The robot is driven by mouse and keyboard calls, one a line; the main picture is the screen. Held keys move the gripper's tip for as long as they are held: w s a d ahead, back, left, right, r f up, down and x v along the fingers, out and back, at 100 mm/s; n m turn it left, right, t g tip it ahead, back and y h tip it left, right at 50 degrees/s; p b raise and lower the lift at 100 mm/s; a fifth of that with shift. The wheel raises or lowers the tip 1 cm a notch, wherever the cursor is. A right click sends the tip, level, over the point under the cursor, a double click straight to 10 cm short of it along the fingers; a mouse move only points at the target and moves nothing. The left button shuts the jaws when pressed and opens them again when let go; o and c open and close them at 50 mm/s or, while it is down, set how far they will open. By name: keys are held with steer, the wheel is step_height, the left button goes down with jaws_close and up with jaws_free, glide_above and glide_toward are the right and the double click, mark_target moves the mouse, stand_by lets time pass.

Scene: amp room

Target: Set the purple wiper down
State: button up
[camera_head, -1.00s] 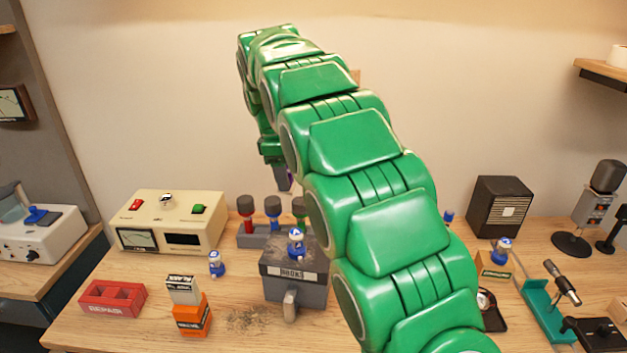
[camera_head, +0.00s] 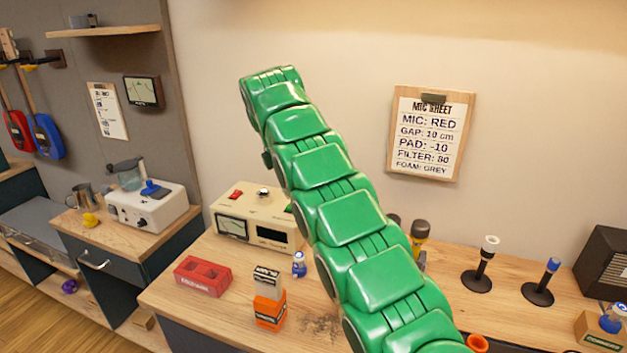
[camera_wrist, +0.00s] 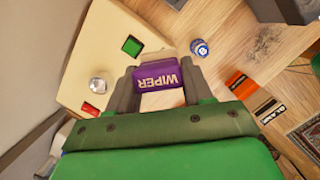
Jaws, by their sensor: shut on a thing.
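The purple wiper (camera_wrist: 158,77), a purple block with white lettering and a pale edge, is held in my gripper (camera_wrist: 158,88) in the wrist view. My gripper is shut on it, one grey finger on each side. The wiper is above or near the front of the cream meter box (camera_wrist: 105,55), with wooden bench top beyond it. I cannot tell its height above the bench. In the head view my green arm hides the gripper and the wiper.
The cream meter box (camera_head: 230,222) stands on the bench beside my arm. In front are a red tray (camera_head: 203,277), an orange box (camera_head: 270,312) and a blue-and-white bottle (camera_head: 299,265). A side cabinet (camera_head: 125,240) stands at the left. Microphone stands (camera_head: 480,278) are at the right.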

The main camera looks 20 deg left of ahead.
steer(key=s+a+f+n+t+y, duration=0.1)
steer(key=s+a+f+n, duration=0.1)
steer(key=s+a+n, duration=0.45)
steer(key=s+a+f+n+y, duration=0.15)
steer(key=s+a, duration=0.25)
steer(key=a, duration=0.6)
steer(key=shift+n+h, duration=0.3)
steer(key=shift+h, duration=0.15)
steer(key=shift+w+a+f, duration=0.1)
steer(key=shift+f, duration=3.8)
steer(key=shift+a+f, duration=0.1)
steer(key=shift+f, duration=3.8)
steer(key=shift+f, duration=0.55)
steer(key=o, duration=1.2)
steer(key=shift+o, duration=0.2)
